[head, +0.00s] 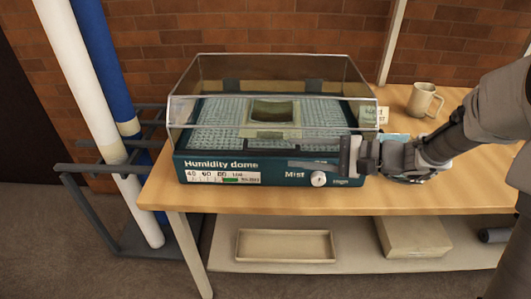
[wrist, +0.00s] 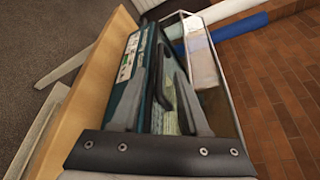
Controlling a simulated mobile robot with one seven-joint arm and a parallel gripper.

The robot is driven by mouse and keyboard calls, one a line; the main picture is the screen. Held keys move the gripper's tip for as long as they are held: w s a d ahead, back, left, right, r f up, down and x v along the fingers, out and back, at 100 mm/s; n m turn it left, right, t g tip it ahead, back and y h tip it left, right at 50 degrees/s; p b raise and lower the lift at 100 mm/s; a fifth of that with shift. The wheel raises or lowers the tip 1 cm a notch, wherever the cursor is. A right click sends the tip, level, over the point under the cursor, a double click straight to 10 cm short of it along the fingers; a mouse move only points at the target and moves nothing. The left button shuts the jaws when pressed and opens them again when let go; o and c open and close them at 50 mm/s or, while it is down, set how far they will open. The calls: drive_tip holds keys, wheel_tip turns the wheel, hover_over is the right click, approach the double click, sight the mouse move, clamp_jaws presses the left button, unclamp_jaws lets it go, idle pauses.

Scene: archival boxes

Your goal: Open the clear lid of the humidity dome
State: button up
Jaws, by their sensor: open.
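The humidity dome (head: 220,167) is a dark teal box on the wooden table, with a printed label, a "Mist" knob (head: 318,179) and a textured tray inside. Its clear lid (head: 270,70) sits down over the base. A grey bar (head: 312,163), perhaps the lid's handle, runs along the front right edge toward my gripper (head: 350,156). My gripper is open at the dome's front right corner. In the wrist view, a dark bar lies between the fingers of my gripper (wrist: 161,76); I cannot tell whether they touch it. The lid (wrist: 205,65) also shows there, beyond the fingers.
A beige mug (head: 424,99) and a small card (head: 383,115) stand on the table (head: 460,185) right of the dome. A shallow tray (head: 285,246) and a box (head: 412,238) lie on the lower shelf. White and blue rolls (head: 85,80) lean in a rack at left.

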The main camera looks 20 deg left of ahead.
sight(271, 151)
drive_tip(key=b+x, duration=0.1)
drive_tip(key=x, duration=0.7)
drive_tip(key=shift+a+f, duration=0.1)
drive_tip(key=shift+a, duration=0.1)
clamp_jaws()
idle(1.1)
